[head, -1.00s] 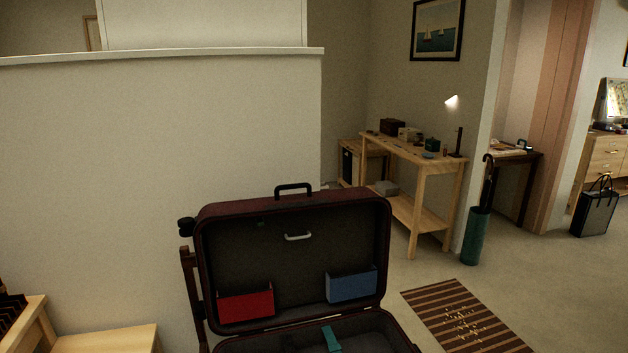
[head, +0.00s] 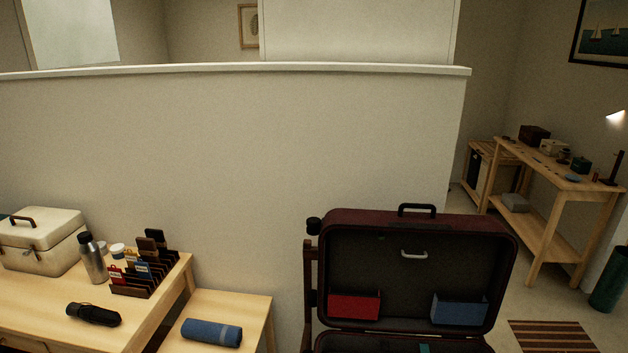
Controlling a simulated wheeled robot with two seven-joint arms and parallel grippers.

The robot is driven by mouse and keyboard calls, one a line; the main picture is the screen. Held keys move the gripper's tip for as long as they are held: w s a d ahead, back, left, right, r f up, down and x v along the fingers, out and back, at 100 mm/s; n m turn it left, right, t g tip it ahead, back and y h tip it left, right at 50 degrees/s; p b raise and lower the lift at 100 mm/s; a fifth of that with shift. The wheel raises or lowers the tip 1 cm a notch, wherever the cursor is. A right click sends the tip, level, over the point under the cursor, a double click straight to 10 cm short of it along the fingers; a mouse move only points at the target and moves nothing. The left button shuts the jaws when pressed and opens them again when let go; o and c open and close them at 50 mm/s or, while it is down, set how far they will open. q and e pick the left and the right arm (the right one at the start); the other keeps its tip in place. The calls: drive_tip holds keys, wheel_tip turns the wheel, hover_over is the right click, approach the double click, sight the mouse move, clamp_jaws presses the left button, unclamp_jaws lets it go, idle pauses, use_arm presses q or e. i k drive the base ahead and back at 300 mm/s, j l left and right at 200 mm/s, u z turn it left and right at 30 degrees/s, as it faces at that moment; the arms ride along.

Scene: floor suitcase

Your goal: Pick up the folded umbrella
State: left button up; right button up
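The folded umbrella (head: 93,314) is a short black roll lying on the wooden table (head: 150,316) at the lower left of the head view. It lies in front of the metal bottle and the dark slotted rack. Neither of my grippers shows in this view.
A white case (head: 41,243), a metal bottle (head: 93,260) and a slotted rack (head: 148,284) stand behind the umbrella. A blue roll (head: 211,333) lies on a lower wooden surface (head: 235,304). An open suitcase (head: 410,264) stands right of it. A half wall (head: 250,170) closes the back.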

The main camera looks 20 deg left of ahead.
sight(90, 313)
drive_tip(key=u, duration=2.1)
drive_tip(key=i+j, duration=0.4)
drive_tip(key=i, duration=0.15)
drive_tip(key=i+j, duration=0.45)
drive_tip(key=i, duration=0.15)
